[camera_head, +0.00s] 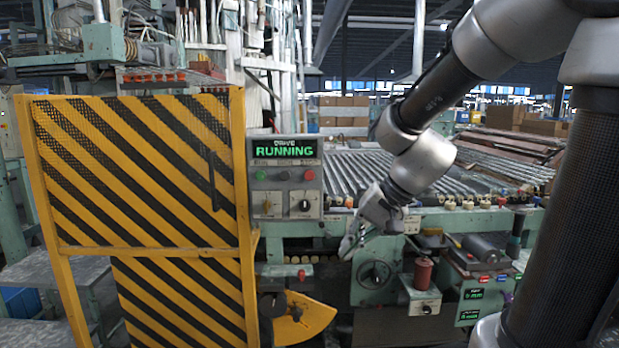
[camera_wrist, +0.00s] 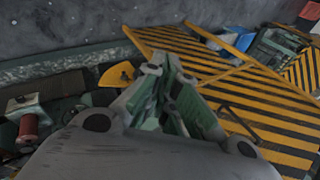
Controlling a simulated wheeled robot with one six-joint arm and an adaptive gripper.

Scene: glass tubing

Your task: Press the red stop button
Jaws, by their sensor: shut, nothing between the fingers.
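The control panel (camera_head: 286,190) stands just right of the striped gate, under a display reading "DRIVE RUNNING" in green (camera_head: 285,151). A round red button (camera_head: 309,175) sits at the right end of the panel's upper row, with a green button (camera_head: 261,175) at the left end. My gripper (camera_head: 347,246) is shut and empty, pointing down, to the right of and lower than the red button and apart from it in the picture. In the wrist view my gripper (camera_wrist: 163,66) fills the middle; I cannot make out the red button there.
A yellow-black striped gate (camera_head: 150,170) fills the left, with a handle. A small red knob (camera_head: 301,274) sits below the panel. A handwheel (camera_head: 375,275) and a red spool (camera_head: 423,272) are on the green machine below my gripper. Rollers (camera_head: 350,172) stretch behind.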

